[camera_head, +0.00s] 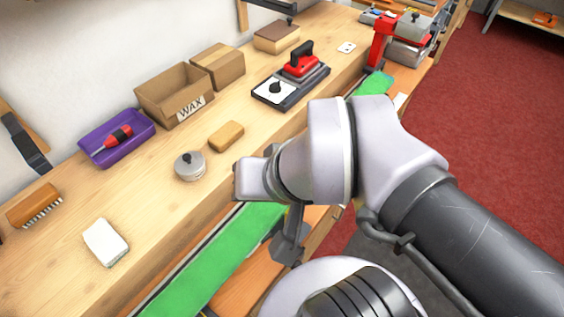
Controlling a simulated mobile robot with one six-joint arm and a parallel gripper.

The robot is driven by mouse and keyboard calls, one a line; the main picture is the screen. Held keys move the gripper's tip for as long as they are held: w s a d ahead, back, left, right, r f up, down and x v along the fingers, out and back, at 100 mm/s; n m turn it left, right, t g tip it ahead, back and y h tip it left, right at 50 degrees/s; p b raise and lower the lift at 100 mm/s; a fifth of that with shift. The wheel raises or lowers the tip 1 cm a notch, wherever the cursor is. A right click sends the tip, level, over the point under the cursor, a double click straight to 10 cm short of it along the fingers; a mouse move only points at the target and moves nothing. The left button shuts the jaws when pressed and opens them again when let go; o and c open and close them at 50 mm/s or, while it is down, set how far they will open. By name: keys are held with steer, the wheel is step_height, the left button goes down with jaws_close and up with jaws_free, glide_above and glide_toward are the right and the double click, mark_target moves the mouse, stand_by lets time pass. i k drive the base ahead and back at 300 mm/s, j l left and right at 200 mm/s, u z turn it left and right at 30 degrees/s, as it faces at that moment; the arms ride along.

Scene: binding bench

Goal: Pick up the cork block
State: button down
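The cork block (226,136) looks like the small tan block with rounded edges lying flat on the wooden bench. It is right of the round grey tin and in front of the cardboard boxes, with bare wood around it. Nothing touches it. My arm crosses the picture from the lower right, and its pale links are to the right of and below the block in the picture.
On the bench (165,225) are a grey tin (190,167), a purple tray (92,149) with a red-handled tool, a WAX box (158,101), a white block (105,243), a brush (34,208) and a red iron (302,66). A green ski (205,270) runs along the front edge.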

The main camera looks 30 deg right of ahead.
mark_target(227, 135)
steer(key=l+u, duration=0.3)
steer(key=l, duration=0.15)
steer(key=l+u, duration=0.25)
steer(key=l, duration=0.15)
steer(key=l+u, duration=0.3)
steer(key=l, duration=0.2)
steer(key=i+l+u, duration=0.1)
steer(key=l+u, duration=0.25)
steer(key=l, duration=0.15)
